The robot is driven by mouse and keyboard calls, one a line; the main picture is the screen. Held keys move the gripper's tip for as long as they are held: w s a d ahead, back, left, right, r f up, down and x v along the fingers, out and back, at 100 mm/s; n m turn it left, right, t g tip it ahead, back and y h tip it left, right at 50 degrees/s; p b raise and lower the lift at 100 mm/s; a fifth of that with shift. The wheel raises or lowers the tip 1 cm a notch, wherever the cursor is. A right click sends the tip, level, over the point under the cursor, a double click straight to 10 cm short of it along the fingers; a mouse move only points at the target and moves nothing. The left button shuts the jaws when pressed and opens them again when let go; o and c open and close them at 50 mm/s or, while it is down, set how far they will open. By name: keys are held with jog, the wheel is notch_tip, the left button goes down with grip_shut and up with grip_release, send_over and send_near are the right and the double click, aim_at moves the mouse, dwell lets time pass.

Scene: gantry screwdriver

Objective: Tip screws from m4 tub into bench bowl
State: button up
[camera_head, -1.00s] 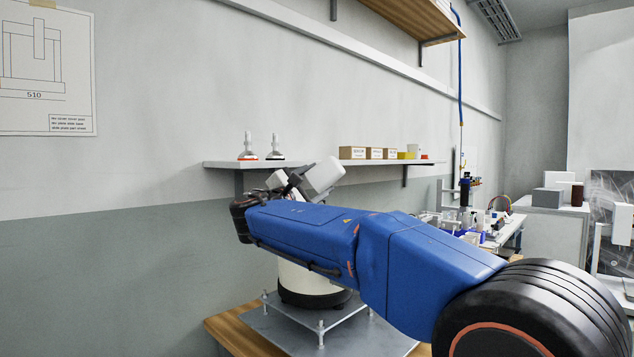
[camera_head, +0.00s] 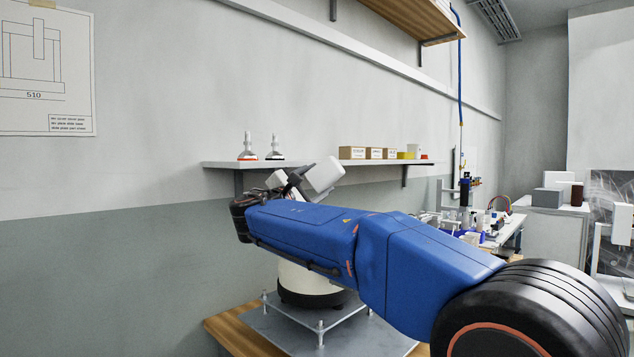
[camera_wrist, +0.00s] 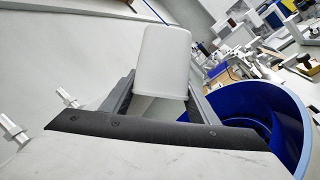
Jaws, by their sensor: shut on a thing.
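My gripper (camera_wrist: 158,92) is shut on a plain white tub (camera_wrist: 165,58), with one finger on each side of it in the wrist view. In the head view my gripper (camera_head: 292,184) holds the white tub (camera_head: 323,175) tilted, below and in front of the wall shelf. The tub's opening and any screws inside cannot be made out, and no m4 label shows. The workbench (camera_head: 508,236) is at the right, well away from the tub. I cannot pick out the bench bowl among the small items there.
A metal-topped stand (camera_head: 265,325) is below my arm.

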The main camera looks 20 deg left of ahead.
jog(key=shift+r, duration=3.4)
jog(key=m, duration=0.1)
jog(key=m+g, duration=0.1)
jog(key=m, duration=0.1)
jog(key=shift+a+r+m, duration=0.1)
jog(key=shift+r+m, duration=0.2)
jog(key=shift+r, duration=0.1)
jog(key=m, duration=0.1)
jog(key=m+g, duration=0.1)
jog(key=m, duration=0.1)
jog(key=shift+r+h, duration=0.35)
jog(key=shift+h, duration=0.05)
jog(key=shift+w+d, duration=0.1)
jog(key=shift+d, duration=0.1)
